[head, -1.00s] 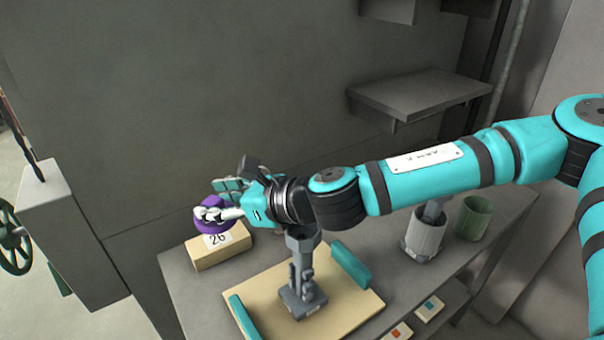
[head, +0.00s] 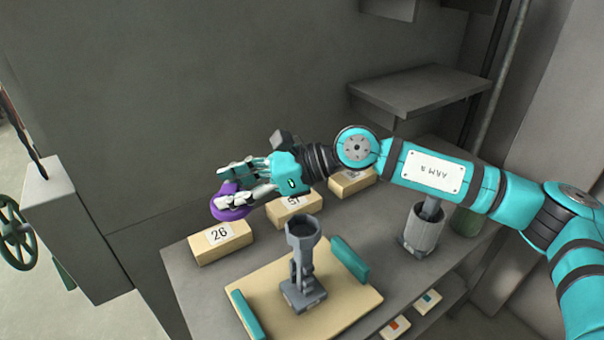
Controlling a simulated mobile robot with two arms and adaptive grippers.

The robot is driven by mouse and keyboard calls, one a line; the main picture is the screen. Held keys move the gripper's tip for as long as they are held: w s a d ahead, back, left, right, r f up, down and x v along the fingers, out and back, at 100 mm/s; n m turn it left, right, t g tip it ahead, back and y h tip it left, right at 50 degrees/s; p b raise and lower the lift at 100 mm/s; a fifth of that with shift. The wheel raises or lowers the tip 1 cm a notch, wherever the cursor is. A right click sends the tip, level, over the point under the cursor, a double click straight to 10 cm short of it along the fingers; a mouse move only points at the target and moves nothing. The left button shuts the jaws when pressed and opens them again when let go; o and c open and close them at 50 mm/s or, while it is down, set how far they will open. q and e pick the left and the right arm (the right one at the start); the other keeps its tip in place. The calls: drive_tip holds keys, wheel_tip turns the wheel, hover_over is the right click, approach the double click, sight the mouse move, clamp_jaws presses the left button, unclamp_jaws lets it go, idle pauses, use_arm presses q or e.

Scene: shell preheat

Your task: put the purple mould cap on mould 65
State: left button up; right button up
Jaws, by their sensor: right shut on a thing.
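The purple mould cap (head: 229,211) is held by my right gripper (head: 236,196), which is shut on it. Gripper and cap are raised above the back of the bench, between the block labelled 26 (head: 220,240) and the middle block (head: 294,208). The middle block's label is partly covered and I cannot read it surely. A third block (head: 352,181) stands farther right behind my arm, with its label mostly hidden. I cannot make out a label reading 65. My left gripper is not in view.
A grey stand with a cup-like top (head: 303,265) stands on a beige board (head: 345,310) with teal side rails (head: 349,260). A grey canister (head: 424,232) and green cup (head: 468,221) stand at right. A wall shelf (head: 420,92) juts out above.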

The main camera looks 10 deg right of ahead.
drive_tip(key=s+d+r+n+g+p, duration=0.15)
drive_tip(key=d+n+g, duration=0.3)
drive_tip(key=d, duration=0.75)
drive_tip(key=shift+m+g, duration=0.25)
drive_tip(key=shift+g, duration=0.1)
drive_tip(key=shift+w+a+f+b, duration=0.1)
drive_tip(key=shift+a+f+b, duration=0.05)
drive_tip(key=shift+f, duration=1.4)
drive_tip(key=shift+w+a+f+b, duration=0.1)
drive_tip(key=shift+f+b, duration=0.05)
drive_tip(key=shift+f, duration=1.35)
drive_tip(key=shift+d+b, duration=0.15)
drive_tip(key=shift+b, duration=0.55)
drive_tip(key=shift+b, duration=0.7)
drive_tip(key=shift+f+b, duration=0.6)
drive_tip(key=shift+b, duration=0.1)
drive_tip(key=o, duration=0.8)
